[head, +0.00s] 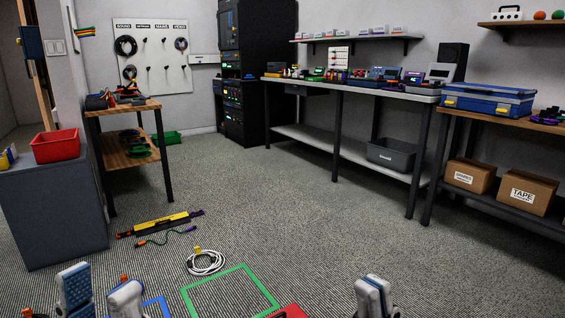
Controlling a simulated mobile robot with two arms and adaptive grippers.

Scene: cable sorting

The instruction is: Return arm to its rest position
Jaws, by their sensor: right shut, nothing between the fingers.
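My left gripper (99,285) is at the bottom left edge of the head view, low over the carpet. Its two padded fingers stand apart, and I see nothing held between them. My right gripper (372,285) is at the bottom edge, right of the middle. Its fingers are together with nothing in them. Both arms are mostly cut off by the lower frame edge. A coiled white cable (206,262) lies on the floor between and beyond the grippers. A green cable (165,236) and a yellow-black bar (161,223) lie farther left.
A green floor outline (233,271) lies between the grippers. Parts of a blue outline (158,306) and a red item (290,312) show nearby. A grey cabinet (52,215) with a red bin (55,147) stands left. Benches line the right. Carpet right of the green outline is clear.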

